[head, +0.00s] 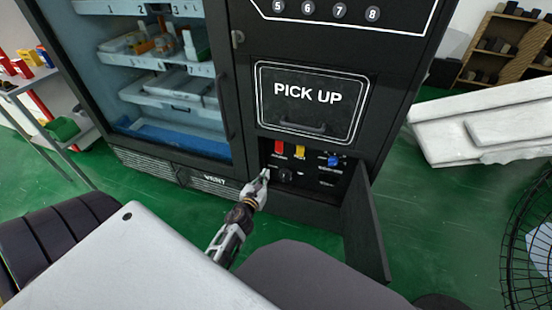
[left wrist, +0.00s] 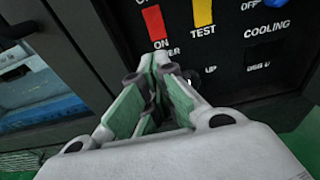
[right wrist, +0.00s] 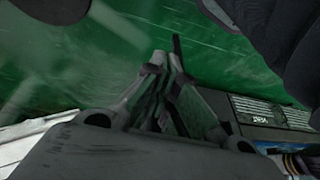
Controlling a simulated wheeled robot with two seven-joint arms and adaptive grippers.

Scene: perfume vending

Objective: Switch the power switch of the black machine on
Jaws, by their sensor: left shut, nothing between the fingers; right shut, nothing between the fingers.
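The black machine (head: 237,145) has a recessed control panel low on its front. The red power switch (head: 278,147) sits at the panel's upper left; in the left wrist view the red switch (left wrist: 154,23) has "ON" printed below it, with a partly hidden word underneath. Which way it is set I cannot tell. My left gripper (head: 264,174) is shut and empty, just below and left of the red switch; its fingertips (left wrist: 158,62) cover part of the lettering. Contact cannot be told. My right gripper (right wrist: 168,58) is shut and empty over green floor, outside the head view.
A yellow TEST switch (head: 300,153) and a blue cooling knob (head: 334,161) are right of the red switch. The panel's small door (head: 365,225) hangs open on the right. The PICK UP flap (head: 308,102) is above. Green floor lies clear beyond the door.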

